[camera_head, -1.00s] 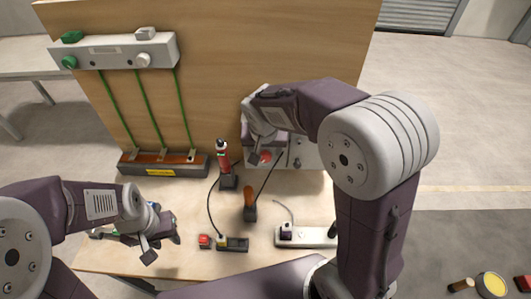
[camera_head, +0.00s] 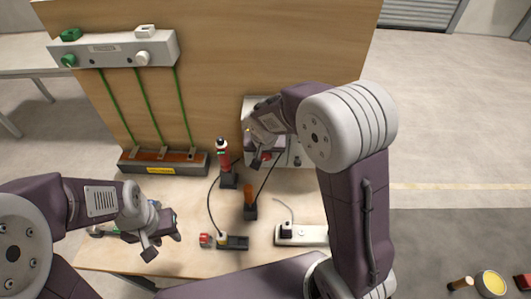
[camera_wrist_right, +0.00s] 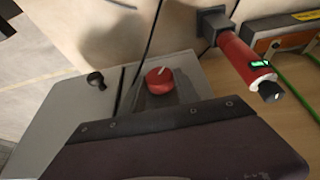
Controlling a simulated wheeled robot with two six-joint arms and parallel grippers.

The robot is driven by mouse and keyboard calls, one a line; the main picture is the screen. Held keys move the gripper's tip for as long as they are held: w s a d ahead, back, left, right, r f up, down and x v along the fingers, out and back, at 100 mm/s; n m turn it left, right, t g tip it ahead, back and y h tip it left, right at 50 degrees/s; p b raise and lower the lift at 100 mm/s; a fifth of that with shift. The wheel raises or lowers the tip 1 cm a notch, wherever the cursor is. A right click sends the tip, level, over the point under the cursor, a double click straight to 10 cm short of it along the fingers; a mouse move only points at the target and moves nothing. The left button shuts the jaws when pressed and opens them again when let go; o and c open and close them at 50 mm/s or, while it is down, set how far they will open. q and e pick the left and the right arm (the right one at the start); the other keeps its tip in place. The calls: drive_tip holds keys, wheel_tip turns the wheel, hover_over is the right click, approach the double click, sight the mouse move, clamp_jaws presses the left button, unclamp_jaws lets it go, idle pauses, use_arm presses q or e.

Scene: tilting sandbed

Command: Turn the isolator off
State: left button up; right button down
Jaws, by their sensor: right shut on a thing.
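The isolator is a grey box (camera_head: 308,155) against the upright board, with a red rotary knob (camera_head: 265,156) on its front. In the right wrist view, the knob (camera_wrist_right: 160,80) shows a white mark slanting up and to the right. My right gripper (camera_head: 258,162) is at the knob and shut on it; my wrist body hides much of the fingers and part of the box. My left gripper (camera_head: 163,246) is open and empty over the left part of the bench, away from the isolator.
A red tester (camera_head: 223,155) stands left of the isolator, with an orange-handled tool (camera_head: 249,195) in front. A grey busbar unit (camera_head: 110,50) with green cables is on the board.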

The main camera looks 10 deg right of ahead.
drive_tip(key=shift+w+a+f+h+b, duration=0.1)
drive_tip(key=shift+a+f+h+b, duration=0.1)
drive_tip(key=shift+h+b, duration=0.6)
drive_tip(key=shift+a+n+g+h+b, duration=0.15)
drive_tip(key=shift+n+g+h+b, duration=0.2)
drive_tip(key=shift+h, duration=0.45)
drive_tip(key=h, duration=0.2)
drive_tip(key=shift+a+r+n+g+h, duration=0.1)
drive_tip(key=shift+a+n+g+h, duration=0.1)
drive_tip(key=shift+n+g+h, duration=0.1)
drive_tip(key=h, duration=0.3)
drive_tip(key=shift+w+a+f+n+g+p, duration=0.1)
drive_tip(key=shift+a+f+n+g+p, duration=0.05)
drive_tip(key=shift+f+n+g+p, duration=0.15)
drive_tip(key=shift+f+n+h, duration=0.1)
drive_tip(key=shift+n+h, duration=0.15)
drive_tip(key=shift+h, duration=0.55)
drive_tip(key=shift+a+f+n+h+b, duration=0.15)
drive_tip(key=shift+n+h+b, duration=0.2)
drive_tip(key=shift+h, duration=0.75)
